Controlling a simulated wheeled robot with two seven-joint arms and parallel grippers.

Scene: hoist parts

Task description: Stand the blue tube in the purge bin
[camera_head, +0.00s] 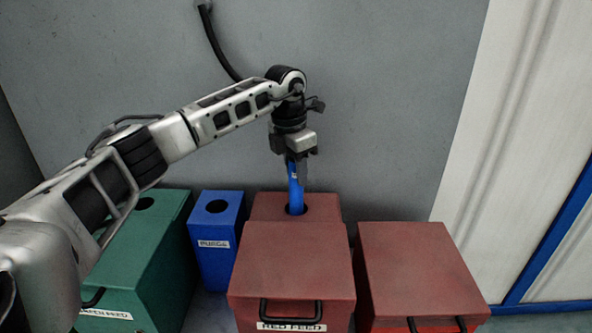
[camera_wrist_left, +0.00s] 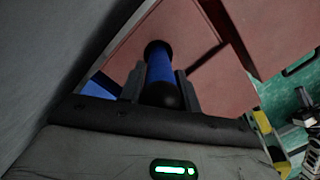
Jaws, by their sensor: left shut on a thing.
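The blue tube (camera_head: 296,193) stands upright, its lower end in or right at the round hole in the rear top of the red feed box (camera_head: 292,262). My left gripper (camera_head: 297,160) is above that hole, shut on the upper part of the tube. In the left wrist view the tube (camera_wrist_left: 159,66) sits between the two dark fingers. The purge bin (camera_head: 214,250) is a narrow blue box with a "PURGE" label and an open round hole in its top. It stands to the left of the red feed box. My right gripper does not show.
A green feed box (camera_head: 160,245) with a hole stands left of the purge bin, partly behind my left arm. Another red box (camera_head: 420,270) stands at the right. A grey wall (camera_head: 390,90) rises close behind the boxes. A white door-like panel is at far right.

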